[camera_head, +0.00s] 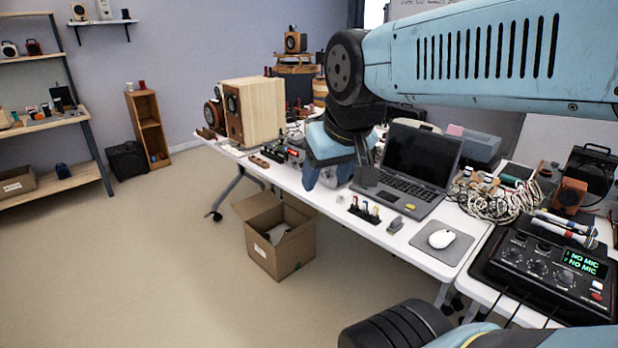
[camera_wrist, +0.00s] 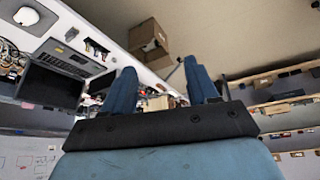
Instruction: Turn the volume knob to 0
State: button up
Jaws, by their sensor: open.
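A black audio unit (camera_head: 545,272) with several round knobs lies on the white table at the right of the head view. Its small screen (camera_head: 584,262) reads "NO MIC" in green on two lines. The knobs (camera_head: 538,268) are too small for me to read their labels or settings, so I cannot tell which is the volume knob.
An open laptop (camera_head: 422,150), a white mouse (camera_head: 441,239) on a grey pad and coiled cables (camera_head: 492,198) lie between my gripper and the unit. Wooden speakers (camera_head: 252,110) stand farther back. A cardboard box (camera_head: 276,240) sits on the floor. The floor at left is clear.

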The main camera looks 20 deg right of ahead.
jog(key=shift+o, duration=0.4)
jog(key=shift+n+g+h, duration=0.4)
jog(key=shift+g+h, duration=0.2)
jog(key=shift+g, duration=0.1)
jog(key=w+d, duration=0.3)
jog(key=w, duration=0.1)
jog(key=shift+w+d, duration=0.25)
jog(key=shift+d, duration=0.1)
jog(key=w+d+f+n+g+h, duration=0.1)
jog(key=w+d+f+n+h, duration=0.2)
jog(key=w, duration=0.6)
jog(key=w+d+f+n+g+h, duration=0.15)
jog(key=w+d+f, duration=0.3)
jog(key=w, duration=0.45)
jog(key=w+d+f+n+g+h, duration=0.2)
jog(key=w+d+f+h, duration=0.15)
jog(key=w, duration=0.55)
jog(key=n+t+h, duration=0.7)
jog(key=n+h, duration=0.1)
jog(key=n, duration=0.5)
send_near(324, 176)
jog(key=shift+g, duration=0.25)
jog(key=x, duration=0.9)
jog(key=shift+w, duration=0.15)
jog(key=shift+c, duration=0.3)
